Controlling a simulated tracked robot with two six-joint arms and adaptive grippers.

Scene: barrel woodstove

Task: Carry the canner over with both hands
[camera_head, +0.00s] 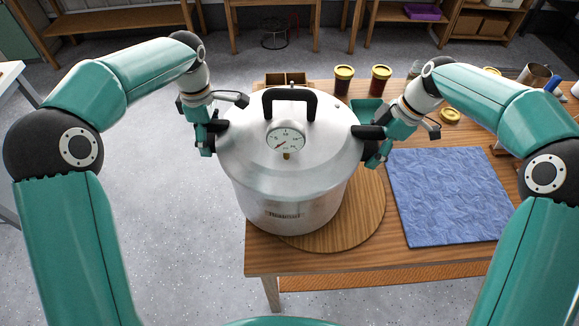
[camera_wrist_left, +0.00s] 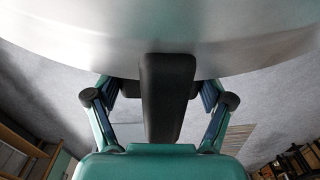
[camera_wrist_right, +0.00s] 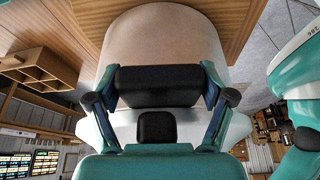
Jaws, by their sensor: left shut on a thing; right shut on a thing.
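The canner (camera_head: 290,185) is a large silver pot with a domed lid, a black top handle and a round pressure gauge (camera_head: 285,139). It is upright over the left end of the wooden table, overlapping a round wooden board (camera_head: 362,217) in the head view. I cannot tell whether it touches the board. My left gripper (camera_head: 212,128) is shut on the canner's black left side handle; the handle shows between the fingers in the left wrist view (camera_wrist_left: 168,95). My right gripper (camera_head: 372,140) is shut on the black right side handle, also seen in the right wrist view (camera_wrist_right: 158,86).
Two dark jars with yellow lids (camera_head: 343,73) and a small wooden box (camera_head: 286,79) stand behind the canner. A metal mug (camera_head: 534,75) is at the back right. Open floor (camera_head: 170,220) lies to the left.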

